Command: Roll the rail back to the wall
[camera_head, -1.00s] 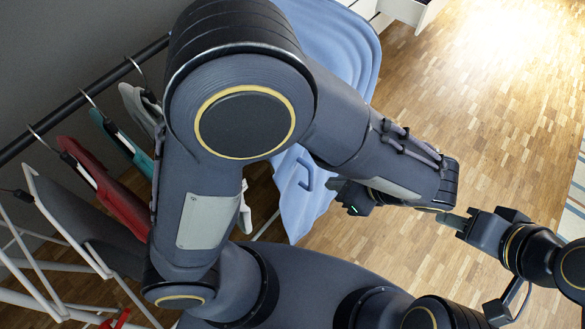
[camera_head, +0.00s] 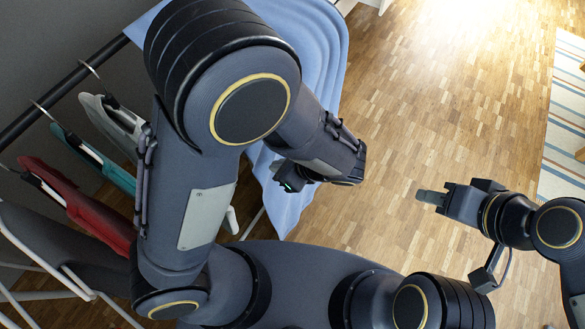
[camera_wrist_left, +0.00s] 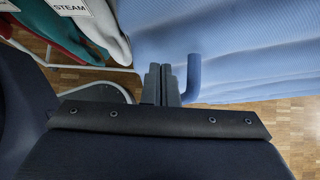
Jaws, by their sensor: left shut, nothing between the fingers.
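The rail is a clothes rack with a black bar (camera_head: 68,84) and white tube legs, at the left of the head view. Red, teal and grey garments hang from it on hooks. A light blue sheet-like piece (camera_head: 318,60) hangs at its far end; a blue hook-shaped part (camera_wrist_left: 193,75) on it shows in the left wrist view. My left gripper (camera_head: 287,178) is beside the blue piece. In the left wrist view its fingers (camera_wrist_left: 162,84) are shut and empty, just left of the hook; contact is unclear. My right gripper (camera_head: 430,196) is over the floor at right, its finger gap hidden.
My left arm hides much of the rack's middle. The grey wall (camera_head: 45,45) is behind the rack at upper left. Wooden floor (camera_head: 400,120) is open in the middle. A striped rug (camera_head: 562,130) lies at the right edge.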

